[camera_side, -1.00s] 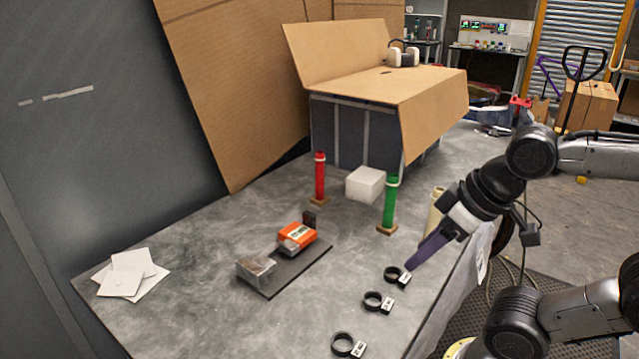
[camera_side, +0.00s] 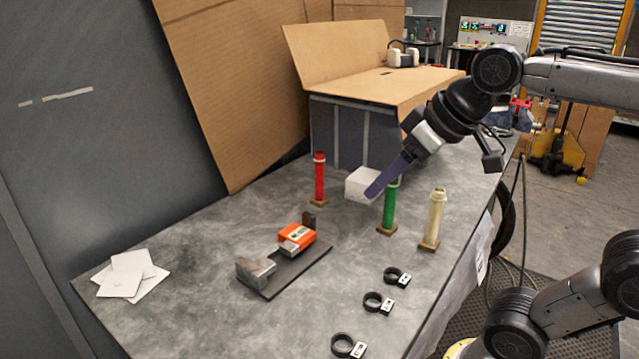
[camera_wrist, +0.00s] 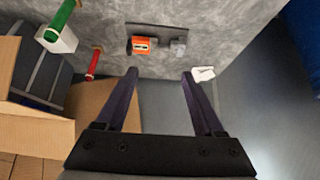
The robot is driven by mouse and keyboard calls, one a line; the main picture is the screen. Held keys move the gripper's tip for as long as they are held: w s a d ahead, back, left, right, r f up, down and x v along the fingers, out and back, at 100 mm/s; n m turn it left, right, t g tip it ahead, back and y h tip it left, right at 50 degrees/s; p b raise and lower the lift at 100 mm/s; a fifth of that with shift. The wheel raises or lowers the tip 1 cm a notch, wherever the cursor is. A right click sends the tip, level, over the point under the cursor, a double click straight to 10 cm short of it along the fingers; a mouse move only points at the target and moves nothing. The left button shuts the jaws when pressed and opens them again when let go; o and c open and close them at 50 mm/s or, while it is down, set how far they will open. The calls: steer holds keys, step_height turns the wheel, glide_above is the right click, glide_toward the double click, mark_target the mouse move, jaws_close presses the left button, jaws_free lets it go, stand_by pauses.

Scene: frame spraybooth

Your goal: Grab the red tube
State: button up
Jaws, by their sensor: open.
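The red tube (camera_side: 319,178) stands upright on a small wooden base on the grey table, left of the white block, in the side view. It also shows in the wrist view (camera_wrist: 94,62), left of my fingers and apart from them. My gripper (camera_side: 372,192) has purple fingers and is empty in the air. In the side view its tips overlap the white block and the top of the green tube. In the wrist view the two fingers (camera_wrist: 160,73) are spread wide with nothing between them.
The green tube (camera_side: 389,210) and a cream tube (camera_side: 434,218) stand right of the red one. The white block (camera_side: 360,184) sits between red and green. An orange device (camera_side: 296,237) lies on a dark plate. Black rings (camera_side: 373,302) line the front edge. A cardboard-topped box (camera_side: 340,135) stands behind.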

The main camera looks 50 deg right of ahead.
steer(key=w+d+r, duration=0.3)
steer(key=w+r, duration=0.1)
steer(key=w, duration=0.3)
steer(key=m+g+h, duration=0.2)
steer(key=m+g, duration=0.1)
steer(key=m, duration=0.2)
glide_above(319, 174)
steer(key=s, duration=0.2)
steer(key=f, duration=2)
steer(key=shift+s+d+f, duration=0.2)
steer(key=shift+d, duration=0.05)
steer(key=shift+w+a+x, duration=0.1)
steer(key=shift+w+x, duration=0.15)
steer(key=shift+x, duration=1.35)
steer(key=shift+w+a+x, duration=0.1)
steer(key=shift+w+x, duration=0.1)
steer(key=shift+x, duration=1.45)
steer(key=shift+r, duration=0.15)
